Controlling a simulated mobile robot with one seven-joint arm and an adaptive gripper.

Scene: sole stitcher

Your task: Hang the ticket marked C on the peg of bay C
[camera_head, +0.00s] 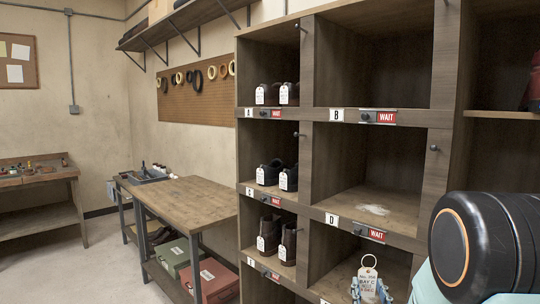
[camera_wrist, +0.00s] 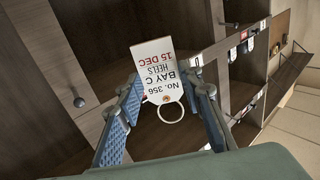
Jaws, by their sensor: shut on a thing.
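The white ticket (camera_head: 367,275) hangs upright in the head view with its metal ring at the top. In the wrist view the ticket (camera_wrist: 158,68) shows upside down and reads No. 356, BAY C, HEELS, 15 DEC. My gripper (camera_head: 370,291) is shut on it with blue-padded fingers, one on each side; the fingers also show in the wrist view (camera_wrist: 165,104). The ring stands free. The ticket is in front of the lower right cubby, below the D label.
The wooden rack (camera_head: 307,160) has several bays with red WAIT signs. Tagged shoes (camera_head: 270,174) stand in the left bays. A dark knob (camera_wrist: 79,102) shows left of the ticket in the wrist view. A wooden table (camera_head: 185,200) stands left of the rack.

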